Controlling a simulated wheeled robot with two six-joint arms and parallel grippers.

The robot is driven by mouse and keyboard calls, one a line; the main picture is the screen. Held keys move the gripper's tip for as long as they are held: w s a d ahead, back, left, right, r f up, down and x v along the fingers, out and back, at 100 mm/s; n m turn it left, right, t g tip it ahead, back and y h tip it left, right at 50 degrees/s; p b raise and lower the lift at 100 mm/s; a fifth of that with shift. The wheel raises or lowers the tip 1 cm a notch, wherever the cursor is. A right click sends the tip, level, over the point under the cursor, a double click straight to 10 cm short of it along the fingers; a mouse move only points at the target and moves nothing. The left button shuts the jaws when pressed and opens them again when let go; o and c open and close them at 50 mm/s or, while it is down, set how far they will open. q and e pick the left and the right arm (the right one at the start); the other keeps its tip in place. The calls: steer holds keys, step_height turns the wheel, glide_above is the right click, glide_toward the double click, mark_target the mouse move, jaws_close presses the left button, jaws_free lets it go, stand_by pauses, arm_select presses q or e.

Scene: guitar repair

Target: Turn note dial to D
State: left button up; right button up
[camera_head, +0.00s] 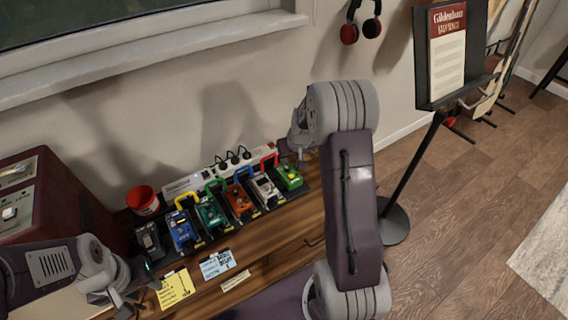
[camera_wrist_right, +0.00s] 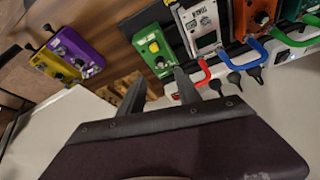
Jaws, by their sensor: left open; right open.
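A row of several effect pedals stands on the wooden bench (camera_head: 268,233). It has a black pedal (camera_head: 150,240) at the left end, then a blue (camera_head: 181,230), a teal (camera_head: 210,214), an orange (camera_head: 240,203), a white (camera_head: 266,189) and a green one (camera_head: 290,177). I cannot tell which knob is the note dial; the markings are too small. My left gripper (camera_head: 138,287) is open and empty in front of the black pedal. My right gripper (camera_wrist_right: 161,88) is open and empty near the green pedal (camera_wrist_right: 153,50); my arm partly hides it in the head view.
A white power strip (camera_head: 190,182) with black plugs runs behind the pedals. Colored patch cables arch over them. A red cup (camera_head: 143,200) and a red amplifier (camera_head: 80,195) stand at the left. Notes (camera_head: 217,264) lie in front. A music stand (camera_head: 420,130) is at the right.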

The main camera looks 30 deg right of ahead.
mark_target(287, 168)
steer(key=b+x, duration=0.2)
steer(key=x, duration=0.7)
steer(key=shift+s, duration=0.1)
steer(key=shift+r, duration=0.1)
jaws_close()
